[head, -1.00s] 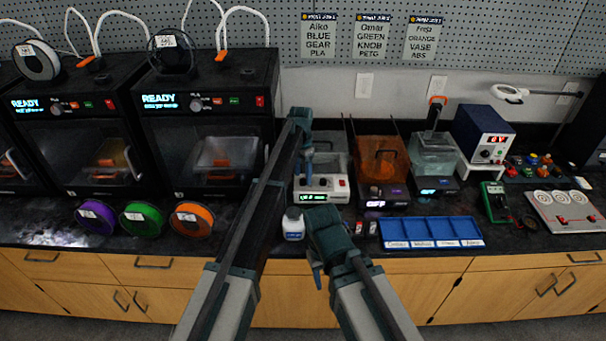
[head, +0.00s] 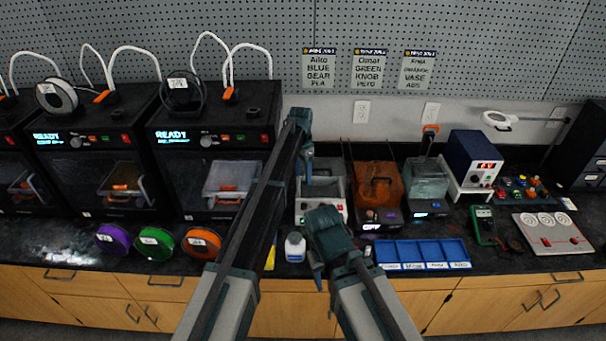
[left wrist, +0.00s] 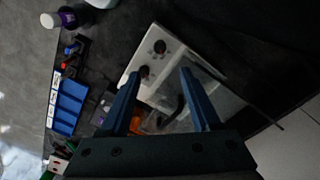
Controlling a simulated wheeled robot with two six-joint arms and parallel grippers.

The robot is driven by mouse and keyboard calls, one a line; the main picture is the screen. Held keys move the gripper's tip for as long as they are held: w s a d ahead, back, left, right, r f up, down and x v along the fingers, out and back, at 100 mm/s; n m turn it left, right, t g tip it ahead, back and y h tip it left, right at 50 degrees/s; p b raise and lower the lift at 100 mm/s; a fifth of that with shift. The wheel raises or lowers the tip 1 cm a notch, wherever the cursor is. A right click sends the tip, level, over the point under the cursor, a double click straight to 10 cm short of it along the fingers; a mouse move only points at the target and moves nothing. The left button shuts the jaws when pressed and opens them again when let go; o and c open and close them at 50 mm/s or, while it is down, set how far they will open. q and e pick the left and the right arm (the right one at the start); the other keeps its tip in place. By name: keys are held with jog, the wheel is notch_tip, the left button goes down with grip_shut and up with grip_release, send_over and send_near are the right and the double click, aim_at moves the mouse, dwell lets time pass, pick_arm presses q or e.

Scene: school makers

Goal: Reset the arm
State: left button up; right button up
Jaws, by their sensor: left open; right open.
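My left gripper (head: 304,152) is the higher one in the head view. It hangs over the white bath with the grey front (head: 333,212) at the back of the counter. In the left wrist view, my left gripper (left wrist: 163,92) has its two blue fingers apart with nothing between them, above the white device. My right gripper (head: 318,272) is lower, over the counter's front edge, near a white bottle (head: 295,247). It is open, and I see nothing held in it.
Two printers reading READY (head: 172,135) stand left, with purple, green and orange (head: 202,242) spools before them. Right of my arms are an orange bath (head: 376,188), a clear bath (head: 427,180), a blue tray (head: 422,252), a blue power supply (head: 474,160) and a multimeter (head: 484,225).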

dwell(0.3)
pick_arm(q)
jog(key=s+a+f+n+b, duration=0.1)
jog(key=s+a+n, duration=0.1)
jog(key=s, duration=1.8)
jog(key=s+a+f+n+y+b, duration=0.1)
jog(key=s+a+n, duration=0.2)
jog(key=s, duration=1.8)
jog(key=shift+f+n+y+b, duration=0.25)
jog(key=shift+n+y+b, duration=0.05)
jog(key=shift+n, duration=0.4)
jog(key=shift+w+a, duration=0.1)
